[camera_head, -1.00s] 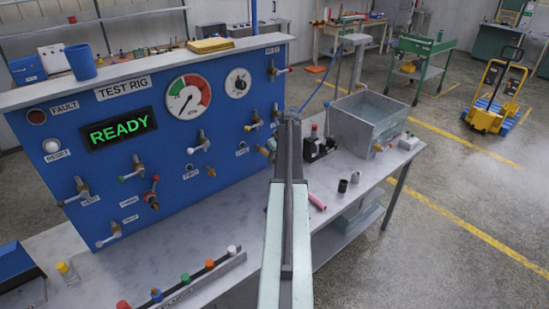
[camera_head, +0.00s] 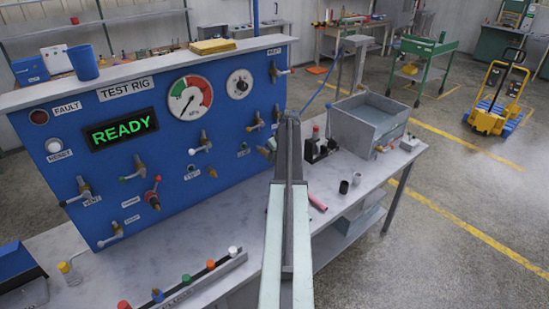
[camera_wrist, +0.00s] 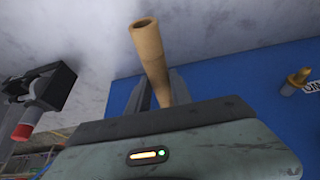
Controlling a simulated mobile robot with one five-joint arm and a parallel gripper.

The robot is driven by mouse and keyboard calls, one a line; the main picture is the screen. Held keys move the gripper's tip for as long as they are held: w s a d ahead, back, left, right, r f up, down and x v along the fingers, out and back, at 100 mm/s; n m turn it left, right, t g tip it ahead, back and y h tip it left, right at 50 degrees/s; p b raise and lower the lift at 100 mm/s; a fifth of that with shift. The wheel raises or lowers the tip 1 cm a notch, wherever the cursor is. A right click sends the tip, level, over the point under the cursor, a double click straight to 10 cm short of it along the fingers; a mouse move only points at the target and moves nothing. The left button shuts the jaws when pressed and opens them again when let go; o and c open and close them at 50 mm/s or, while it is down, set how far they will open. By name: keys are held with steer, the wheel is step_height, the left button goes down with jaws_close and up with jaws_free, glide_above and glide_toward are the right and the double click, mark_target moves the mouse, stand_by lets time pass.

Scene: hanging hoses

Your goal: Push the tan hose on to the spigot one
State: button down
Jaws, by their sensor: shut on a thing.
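The tan hose (camera_wrist: 148,50) is a short, straight tube in the wrist view, with its open end towards the top. My gripper (camera_wrist: 158,88) is shut around its lower part. In the head view only a small bit of tan (camera_head: 270,147) shows beside my arm, which hides most of the gripper. Spigot one (camera_wrist: 299,77) is a brass stub on the blue panel at the right of the wrist view, its label partly cut off. It looks small in the head view (camera_head: 244,146). The hose is apart from this spigot.
The blue test rig panel (camera_head: 150,190) carries several valves and other spigots. A black device with a red top (camera_head: 317,146), a grey metal basin (camera_head: 367,122), a pink tube (camera_head: 317,203) and dark cups (camera_head: 343,187) stand or lie on the bench right of my arm.

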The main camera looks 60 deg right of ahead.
steer(key=shift+w, duration=0.25)
steer(key=c, duration=1.1)
jaws_free()
steer(key=p+v, duration=0.7)
steer(key=v, duration=0.1)
steer(key=shift+f, duration=0.1)
